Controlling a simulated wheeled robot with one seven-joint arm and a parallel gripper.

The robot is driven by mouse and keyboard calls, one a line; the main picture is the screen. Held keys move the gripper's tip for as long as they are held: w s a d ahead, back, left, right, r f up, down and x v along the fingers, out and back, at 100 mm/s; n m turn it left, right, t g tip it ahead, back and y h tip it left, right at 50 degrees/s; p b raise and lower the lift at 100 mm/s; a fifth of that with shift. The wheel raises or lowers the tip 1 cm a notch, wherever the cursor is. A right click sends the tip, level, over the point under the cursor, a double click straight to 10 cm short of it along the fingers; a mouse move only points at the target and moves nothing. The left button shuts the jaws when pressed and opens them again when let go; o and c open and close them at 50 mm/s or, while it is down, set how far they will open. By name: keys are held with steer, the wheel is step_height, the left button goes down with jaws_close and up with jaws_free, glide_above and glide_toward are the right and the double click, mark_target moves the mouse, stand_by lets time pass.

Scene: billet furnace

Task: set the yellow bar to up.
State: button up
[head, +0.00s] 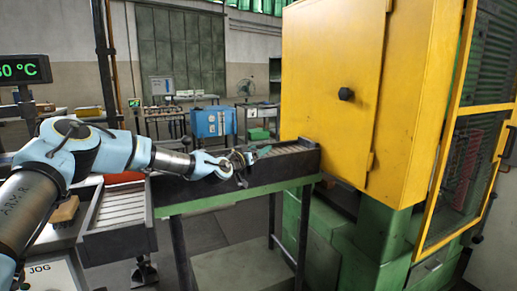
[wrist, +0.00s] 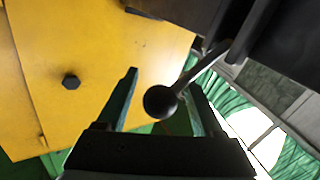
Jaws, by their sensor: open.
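No separate yellow bar can be picked out in either view. A lever with a grey metal rod (wrist: 203,62) and a round black ball knob (wrist: 160,101) shows in the wrist view. The knob lies between the two fingers of my gripper (wrist: 162,78); I cannot tell whether either finger touches it. My gripper is open. In the head view my gripper (head: 260,153) is beside the dark roller trough, left of the yellow furnace cabinet (head: 335,85). The lever cannot be made out clearly there.
The cabinet's door has a black knob (head: 346,94), also in the wrist view (wrist: 71,82). A roller trough (head: 210,192) runs to the cabinet on a green frame. A mesh gate (head: 475,140) stands at right. A blue box (head: 213,122) stands behind.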

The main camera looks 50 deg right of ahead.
steer(key=c, duration=1.1)
steer(key=shift+s+f, duration=0.1)
stand_by(0.7)
